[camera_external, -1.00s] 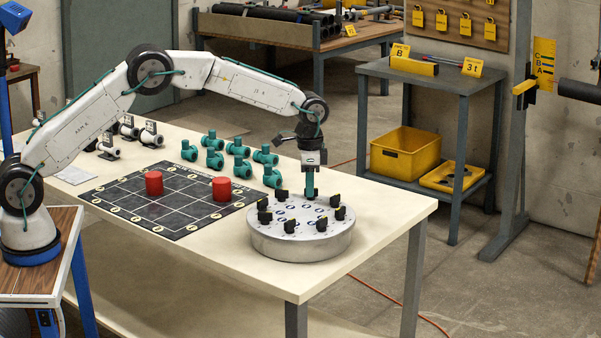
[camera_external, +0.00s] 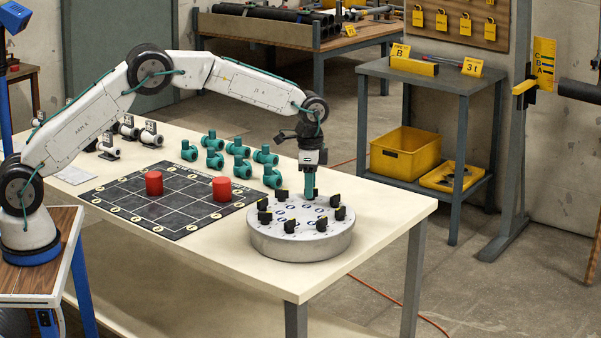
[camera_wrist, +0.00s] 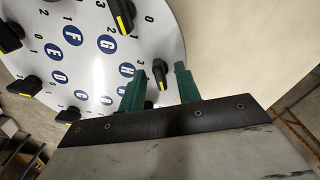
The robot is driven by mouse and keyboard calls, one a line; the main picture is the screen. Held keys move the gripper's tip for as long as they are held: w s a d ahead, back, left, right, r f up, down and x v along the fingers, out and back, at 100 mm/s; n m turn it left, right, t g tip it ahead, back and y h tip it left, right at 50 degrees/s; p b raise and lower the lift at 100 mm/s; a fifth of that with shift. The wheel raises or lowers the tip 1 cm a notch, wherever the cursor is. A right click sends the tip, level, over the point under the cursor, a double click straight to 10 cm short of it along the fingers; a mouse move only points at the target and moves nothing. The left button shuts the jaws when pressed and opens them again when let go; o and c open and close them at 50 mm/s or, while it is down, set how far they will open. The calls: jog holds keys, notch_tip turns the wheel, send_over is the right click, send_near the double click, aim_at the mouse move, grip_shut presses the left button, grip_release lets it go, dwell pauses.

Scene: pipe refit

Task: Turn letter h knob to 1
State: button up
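The round grey dial plate (camera_external: 290,243) sits at the near right end of the table, with several black knobs around its rim. In the wrist view, the blue H label (camera_wrist: 126,70) lies beside a black knob (camera_wrist: 159,73) with a yellow pointer stripe toward the picture's bottom. The number it points at is not readable. My gripper (camera_wrist: 160,72) is open, its green fingers on either side of this knob, with gaps visible on both sides. In the outside view my gripper (camera_external: 310,190) points straight down at the plate's far edge.
Other knobs, such as the one by G (camera_wrist: 122,15), stand close around the rim. Left of the plate is a black grid mat (camera_external: 180,212) with two red cylinders (camera_external: 154,183). Several teal pipe fittings (camera_external: 238,167) stand behind it.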

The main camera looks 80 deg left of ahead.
notch_tip(320, 180, up, 8)
jog(key=shift+f, duration=0.1)
dwell(0.5)
jog(key=shift+n+g, duration=0.5)
jog(key=shift+n, duration=0.1)
jog(key=s+f, duration=0.3)
jog(key=shift+d+f, duration=0.1)
jog(key=shift+d, duration=0.2)
jog(key=s, duration=0.2)
jog(key=s+d, duration=0.1)
jog(key=shift+r+n, duration=0.25)
jog(key=shift+n, duration=0.05)
jog(key=s+d+r+n, duration=0.1)
jog(key=s+d+r, duration=0.25)
jog(key=s, duration=0.55)
jog(key=s+d+r, duration=0.3)
jog(key=s+r, duration=0.2)
jog(key=s, duration=0.5)
jog(key=s+d+r+n, duration=0.1)
jog(key=s+d+r, duration=0.3)
jog(key=s, duration=0.5)
jog(key=s+d+t, duration=0.1)
jog(key=s+d, duration=0.1)
jog(key=s, duration=0.9)
jog(key=s+d+r+t, duration=0.1)
jog(key=s+d, duration=0.1)
jog(key=s, duration=0.9)
jog(key=shift+d+m, duration=0.4)
